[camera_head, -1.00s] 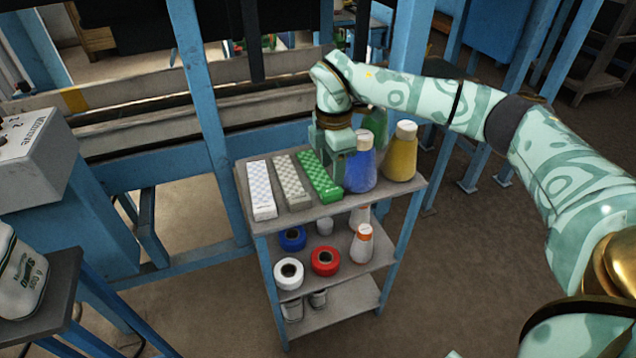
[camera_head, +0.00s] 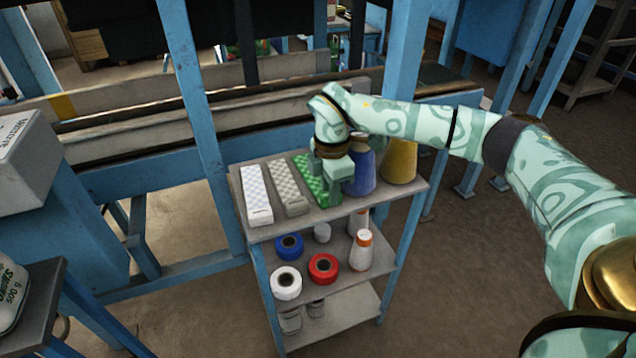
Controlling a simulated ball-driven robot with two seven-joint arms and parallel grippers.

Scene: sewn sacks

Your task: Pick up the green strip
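The green strip (camera_head: 307,177), a flat patterned piece, lies on the top shelf of the small rack (camera_head: 262,234), right of the grey and white strips. My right gripper (camera_head: 336,196) points down at the strip's right side and hides part of it. Its fingers are at about the strip's height. I cannot tell whether they touch it or how far apart they are. My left gripper is not in view.
Beside the green strip lie a grey-beige strip (camera_head: 288,187) and a white strip (camera_head: 257,196). A blue cone (camera_head: 364,177) stands close behind my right gripper, with a yellow cone (camera_head: 400,162) to its right. Lower shelves hold tape rolls and bottles.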

